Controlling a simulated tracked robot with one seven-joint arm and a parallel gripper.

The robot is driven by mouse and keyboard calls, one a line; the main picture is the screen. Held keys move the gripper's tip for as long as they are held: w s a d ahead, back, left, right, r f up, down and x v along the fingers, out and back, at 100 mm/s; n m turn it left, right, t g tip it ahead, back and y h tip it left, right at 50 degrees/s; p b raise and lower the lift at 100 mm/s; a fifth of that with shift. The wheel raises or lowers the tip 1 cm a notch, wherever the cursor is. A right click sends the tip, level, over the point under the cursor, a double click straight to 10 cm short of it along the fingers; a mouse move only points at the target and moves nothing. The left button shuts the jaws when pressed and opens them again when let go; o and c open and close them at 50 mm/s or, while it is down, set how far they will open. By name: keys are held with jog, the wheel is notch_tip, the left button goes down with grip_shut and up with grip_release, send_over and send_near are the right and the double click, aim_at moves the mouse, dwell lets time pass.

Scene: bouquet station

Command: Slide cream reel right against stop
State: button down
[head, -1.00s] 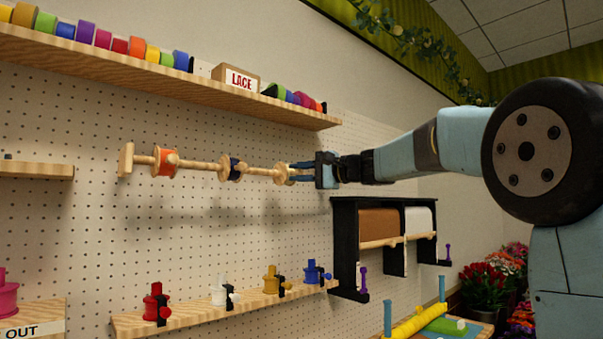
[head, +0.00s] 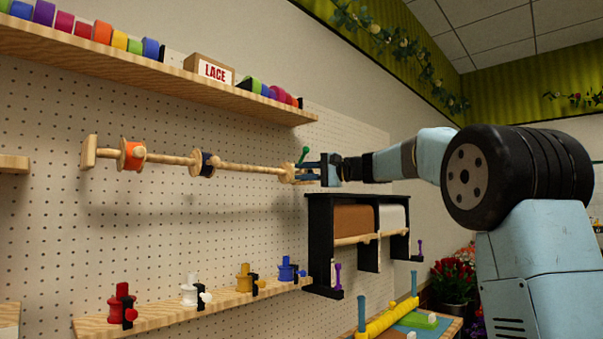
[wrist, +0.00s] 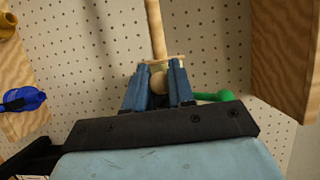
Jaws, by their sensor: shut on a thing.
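The cream reel (head: 287,173) is on the wooden rod (head: 250,168), near its right end in the head view. My gripper (head: 308,171) is shut on it, with blue fingers on both sides. In the wrist view, my gripper (wrist: 158,88) closes around the reel's round knob, and the pale flange of the cream reel (wrist: 160,58) shows just beyond the fingertips. A green handle (head: 303,154), possibly part of the stop, stands beside the fingers; the green handle (wrist: 213,97) also shows in the wrist view. Contact between reel and stop is hidden.
An orange reel (head: 132,155) and a navy reel (head: 204,163) sit farther left on the rod, with clear rod before the cream reel. A shelf (head: 200,80) runs above. A black-framed paper holder (head: 319,240) hangs below my gripper.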

jog(key=c, duration=1.3)
grip_release()
jog(key=shift+w, duration=0.1)
jog(key=o, duration=0.3)
jog(key=shift+w+a+f, duration=0.1)
jog(key=shift+w+f, duration=0.05)
jog(key=shift+o, duration=0.2)
jog(key=v, duration=1.3)
jog(key=shift+d, duration=0.4)
